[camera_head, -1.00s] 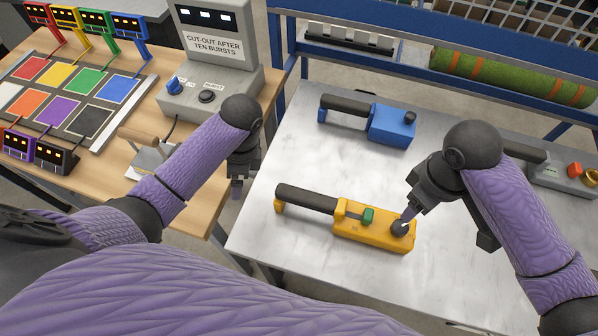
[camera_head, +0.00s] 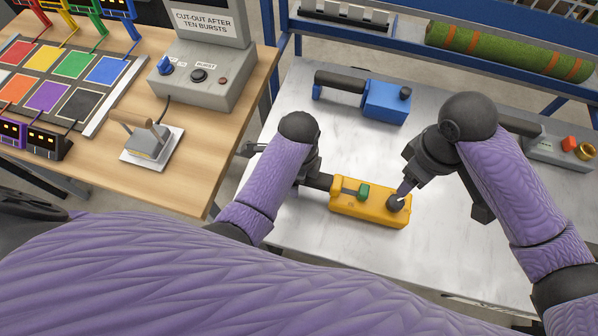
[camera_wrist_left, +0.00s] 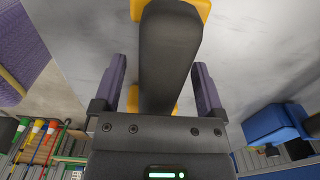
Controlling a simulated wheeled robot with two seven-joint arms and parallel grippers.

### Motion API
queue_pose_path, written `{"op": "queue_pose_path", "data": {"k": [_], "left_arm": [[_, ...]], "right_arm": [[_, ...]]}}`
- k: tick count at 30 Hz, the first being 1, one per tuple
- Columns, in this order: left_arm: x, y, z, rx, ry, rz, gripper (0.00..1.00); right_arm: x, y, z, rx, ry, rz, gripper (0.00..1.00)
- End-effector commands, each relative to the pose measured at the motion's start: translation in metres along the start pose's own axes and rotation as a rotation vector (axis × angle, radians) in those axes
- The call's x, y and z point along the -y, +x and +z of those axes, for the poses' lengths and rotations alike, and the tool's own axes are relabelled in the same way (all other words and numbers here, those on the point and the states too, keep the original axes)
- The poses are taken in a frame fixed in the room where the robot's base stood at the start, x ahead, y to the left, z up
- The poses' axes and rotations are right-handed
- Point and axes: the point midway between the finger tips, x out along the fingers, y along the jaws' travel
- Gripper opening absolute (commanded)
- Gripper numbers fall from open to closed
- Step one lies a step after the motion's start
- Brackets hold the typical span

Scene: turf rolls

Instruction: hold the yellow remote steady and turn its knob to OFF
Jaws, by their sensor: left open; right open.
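The yellow remote (camera_head: 372,211) lies on the grey table. It has a green switch (camera_head: 363,192) near its middle, a dark round knob (camera_head: 396,203) at its right end and a dark handle (camera_head: 320,181) at its left. My left gripper is over the handle; its fingers are mostly hidden in the head view. In the left wrist view my left gripper (camera_wrist_left: 160,84) is open, its purple fingers on either side of the dark handle (camera_wrist_left: 168,50), with gaps visible. My right gripper (camera_head: 404,188) is open at the knob, its fingertips at the knob's upper right; contact is unclear.
A blue remote (camera_head: 385,101) lies farther back on the grey table (camera_head: 310,250). A grey box (camera_head: 560,150) with a red button stands at the right. The wooden table (camera_head: 190,185) at the left holds a control box (camera_head: 205,85) and a lever switch (camera_head: 150,145).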

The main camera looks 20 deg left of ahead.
Motion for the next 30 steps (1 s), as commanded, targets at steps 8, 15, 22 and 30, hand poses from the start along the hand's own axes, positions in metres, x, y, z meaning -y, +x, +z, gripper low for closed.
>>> {"op": "queue_pose_path", "data": {"k": [8, 15, 22, 30], "left_arm": [[0.0, 0.0048, 0.0, 0.0, -0.001, -0.001, 0.91], [0.0, 0.0046, 0.0001, 0.0, -0.001, -0.001, 0.45], [0.0001, 0.0045, 0.0002, 0.0, -0.001, -0.001, 0.0], [0.0001, 0.0044, 0.0002, 0.0, -0.001, -0.001, 0.0]], "right_arm": [[0.0, -0.0001, 0.0, 0.0, 0.0, 0.0, 0.59], [0.0, 0.0, 0.0, 0.0, 0.0, 0.0, 0.59], [0.0, 0.0, 0.0, 0.0, 0.0, 0.0, 0.59], [0.0, -0.0001, 0.0, 0.0, 0.0, 0.0, 0.78]]}}
